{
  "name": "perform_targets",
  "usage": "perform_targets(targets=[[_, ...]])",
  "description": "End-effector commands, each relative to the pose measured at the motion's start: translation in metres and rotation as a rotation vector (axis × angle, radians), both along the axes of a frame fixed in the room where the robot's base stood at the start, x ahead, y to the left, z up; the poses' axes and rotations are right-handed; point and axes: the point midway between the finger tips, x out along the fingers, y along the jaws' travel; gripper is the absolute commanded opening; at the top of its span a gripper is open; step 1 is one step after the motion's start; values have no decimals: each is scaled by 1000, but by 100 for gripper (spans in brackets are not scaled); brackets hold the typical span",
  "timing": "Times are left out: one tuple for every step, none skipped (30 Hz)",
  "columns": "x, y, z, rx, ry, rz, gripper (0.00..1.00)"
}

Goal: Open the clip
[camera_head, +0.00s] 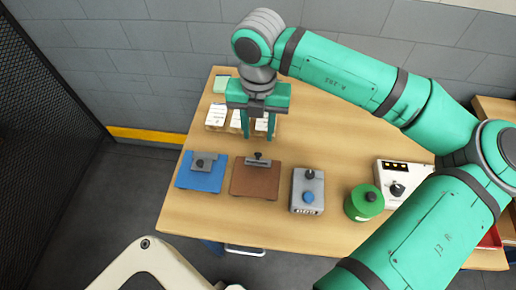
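My gripper (257,134) points straight down over the back half of the table, its two green fingers spread apart with nothing seen held between them. A blue board (201,184) at the front left carries a grey block (202,161) with a dark knob. A brown board (255,183) beside it carries a small metal clip-like fitting (258,161) with a black knob at its back edge. The brown board lies in front of my gripper and apart from it. Whether either fitting is open or shut is too small to tell.
White blocks (216,116) stand behind my fingers, partly hidden. A green item (221,84) lies farther back. To the right are a grey box (307,191) with a blue button, a green canister (364,203) and a white control box (397,184). The wooden table (215,222) is bare in front.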

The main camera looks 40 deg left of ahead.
Motion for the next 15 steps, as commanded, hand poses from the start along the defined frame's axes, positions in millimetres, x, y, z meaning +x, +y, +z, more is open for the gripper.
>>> perform_targets(targets=[[-1, 0, -9, 0, 4, 1, 36], [-1, 0, -14, 0, 4, 1, 36], [-1, 0, -22, -1, 5, 1, 36], [-1, 0, -27, -1, 5, 1, 36], [-1, 0, -33, -1, 5, 1, 36], [-2, 0, -40, -2, 6, 2, 36], [-2, 0, -45, -2, 6, 2, 36], [-2, 0, -50, -2, 6, 2, 36], [-1, 0, -57, -3, 5, 2, 36], [-2, 0, -62, -2, 6, 3, 36], [-2, 1, -66, -2, 6, 3, 36], [-2, 1, -71, -3, 4, 3, 36], [-2, 1, -75, -3, 5, 3, 36], [-2, 1, -78, -3, 5, 3, 36], [-2, 1, -82, -2, 3, 3, 36]])
